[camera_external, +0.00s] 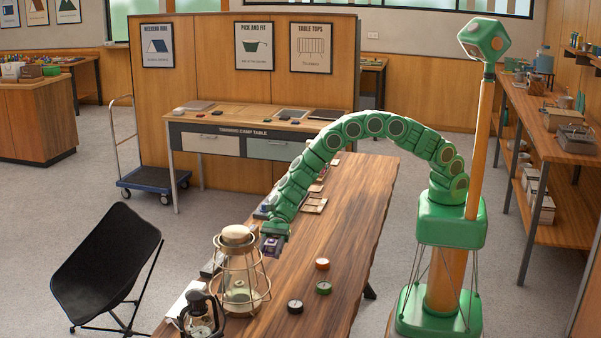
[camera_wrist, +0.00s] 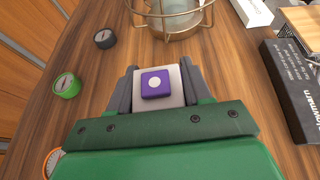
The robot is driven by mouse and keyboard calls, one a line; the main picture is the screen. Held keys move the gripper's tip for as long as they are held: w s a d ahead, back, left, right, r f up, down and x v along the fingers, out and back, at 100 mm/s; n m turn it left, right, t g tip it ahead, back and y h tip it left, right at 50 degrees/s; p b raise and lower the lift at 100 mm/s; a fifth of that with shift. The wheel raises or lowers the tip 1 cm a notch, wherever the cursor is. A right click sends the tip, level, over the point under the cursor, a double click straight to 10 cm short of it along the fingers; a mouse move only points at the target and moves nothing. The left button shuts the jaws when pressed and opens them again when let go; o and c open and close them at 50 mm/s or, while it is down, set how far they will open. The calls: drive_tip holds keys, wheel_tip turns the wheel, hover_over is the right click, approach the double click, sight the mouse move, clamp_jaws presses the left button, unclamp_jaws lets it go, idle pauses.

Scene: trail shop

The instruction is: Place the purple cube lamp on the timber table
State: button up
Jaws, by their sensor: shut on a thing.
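The purple cube lamp (camera_wrist: 157,83) sits between the two fingers of my gripper (camera_wrist: 157,88) in the wrist view, with a pale grey surface around it and a white dot on its top. In the external view my gripper (camera_external: 272,240) points down over the timber table (camera_external: 345,215), and a bit of the purple lamp (camera_external: 271,247) shows at its tip. My gripper is shut on the lamp. I cannot tell how far the lamp is above the tabletop. The table's wood grain also shows in the wrist view (camera_wrist: 95,75).
A caged lantern (camera_external: 238,270) stands close left of my gripper, with a smaller dark lantern (camera_external: 200,316) nearer the front. A black box (camera_wrist: 292,95) lies nearby. The table's right middle is clear.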

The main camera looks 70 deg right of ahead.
drive_tip(key=shift+w+a+f, duration=0.45)
drive_tip(key=shift+f, duration=0.3)
drive_tip(key=shift+w+a+f, duration=0.4)
drive_tip(key=shift+a+f, duration=0.05)
drive_tip(key=shift+f, duration=1.55)
drive_tip(key=shift+f, duration=0.2)
drive_tip(key=o, duration=1.2)
drive_tip(key=v, duration=0.7)
drive_tip(key=shift+w+d, duration=0.1)
drive_tip(key=shift+d, duration=0.2)
drive_tip(key=shift+d+r, duration=0.15)
